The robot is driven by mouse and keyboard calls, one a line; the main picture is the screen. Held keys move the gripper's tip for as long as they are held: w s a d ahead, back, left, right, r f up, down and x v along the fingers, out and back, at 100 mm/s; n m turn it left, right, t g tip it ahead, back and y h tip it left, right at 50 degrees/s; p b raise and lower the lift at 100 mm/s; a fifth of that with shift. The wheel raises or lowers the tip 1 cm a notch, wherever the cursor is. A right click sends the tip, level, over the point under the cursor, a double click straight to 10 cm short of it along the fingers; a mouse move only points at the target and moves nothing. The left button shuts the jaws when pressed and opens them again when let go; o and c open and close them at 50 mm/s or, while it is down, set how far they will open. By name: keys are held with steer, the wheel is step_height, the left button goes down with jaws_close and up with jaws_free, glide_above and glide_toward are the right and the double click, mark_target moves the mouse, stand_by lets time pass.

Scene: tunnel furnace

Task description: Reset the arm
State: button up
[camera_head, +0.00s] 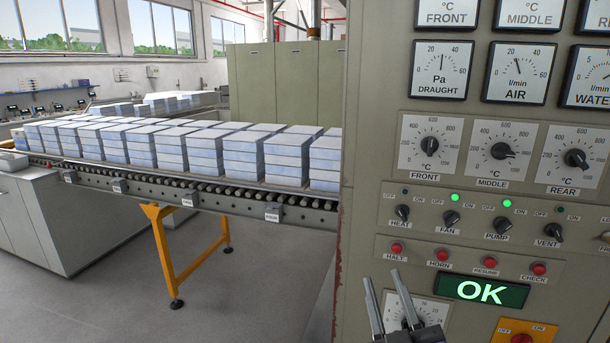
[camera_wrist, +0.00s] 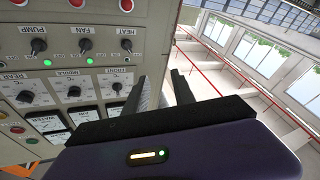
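My gripper (camera_head: 387,298) is at the bottom of the head view, in front of the lower part of the control panel (camera_head: 385,205). Its two dark fingers stand apart with nothing between them. They partly cover a dial at the panel's lower left. In the wrist view my gripper (camera_wrist: 158,82) also shows two separate fingers, with the panel (camera_wrist: 60,68) tilted at the left and windows at the right. I cannot tell whether a finger touches the panel. The green OK display (camera_head: 482,290) is lit to the right of my gripper.
The panel carries dials, black knobs and red buttons, including HALT (camera_head: 397,248). FAN and PUMP have green lights lit. A roller conveyor (camera_head: 190,193) with stacked pale blocks (camera_head: 262,155) runs to the furnace at the left. The grey floor (camera_head: 245,285) below is mostly clear around a yellow leg.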

steer(key=s+d+f+m+g, duration=0.1)
steer(key=s+f, duration=0.5)
steer(key=s, duration=0.7)
steer(key=s+d+f+m+g, duration=0.2)
steer(key=s+f, duration=0.4)
steer(key=s, duration=0.6)
steer(key=s+d+f+m+g+h, duration=0.1)
steer(key=s+f, duration=0.5)
steer(key=s, duration=0.7)
steer(key=d+m+g, duration=0.1)
steer(key=d+g, duration=0.1)
steer(key=d, duration=0.1)
steer(key=shift+s+d, duration=0.15)
steer(key=shift+s, duration=0.15)
steer(key=shift+f, duration=0.1)
